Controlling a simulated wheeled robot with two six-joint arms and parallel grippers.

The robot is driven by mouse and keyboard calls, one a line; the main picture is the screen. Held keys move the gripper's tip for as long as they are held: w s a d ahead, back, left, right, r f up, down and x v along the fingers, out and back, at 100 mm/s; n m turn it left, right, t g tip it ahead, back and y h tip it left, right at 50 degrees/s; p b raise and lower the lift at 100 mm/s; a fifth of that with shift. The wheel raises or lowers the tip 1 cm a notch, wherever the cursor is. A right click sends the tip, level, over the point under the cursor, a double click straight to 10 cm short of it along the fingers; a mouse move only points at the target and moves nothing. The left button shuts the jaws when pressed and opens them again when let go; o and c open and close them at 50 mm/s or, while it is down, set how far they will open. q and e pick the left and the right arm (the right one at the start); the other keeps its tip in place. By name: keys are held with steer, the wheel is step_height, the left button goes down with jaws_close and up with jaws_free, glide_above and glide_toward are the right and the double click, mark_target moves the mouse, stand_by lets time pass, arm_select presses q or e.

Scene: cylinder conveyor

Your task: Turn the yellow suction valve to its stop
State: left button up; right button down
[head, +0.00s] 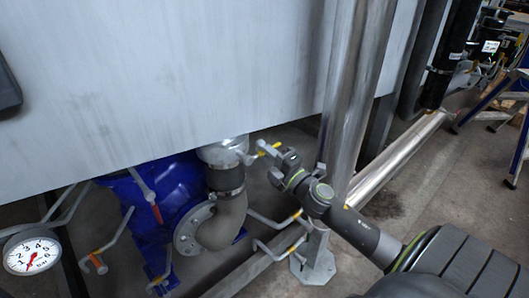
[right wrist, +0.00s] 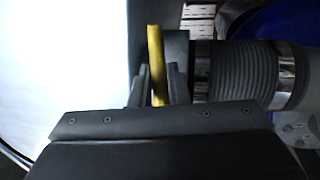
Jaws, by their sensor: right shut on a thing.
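The yellow suction valve handle (head: 270,146) shows in the head view just below the edge of the large grey panel, beside the pipe above the blue pump. In the right wrist view the yellow handle (right wrist: 155,45) stands nearly upright between my fingers. My right gripper (head: 277,153) is shut on it; in the right wrist view the gripper (right wrist: 158,88) has one finger on each side of the handle. The valve body is mostly hidden by the gripper and panel. My left gripper is not in view.
A grey elbow pipe (head: 228,220) and a blue pump (head: 178,185) with a red-and-grey lever (head: 143,185) are left of the gripper. A steel post (head: 345,95) stands close on its right. A pressure gauge (head: 32,254) is at lower left. The large panel (head: 170,75) overhangs above.

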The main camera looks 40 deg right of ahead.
steer(key=shift+r, duration=0.1)
stand_by(0.4)
steer(key=c, duration=1.5)
jaws_free()
steer(key=shift+o, duration=0.2)
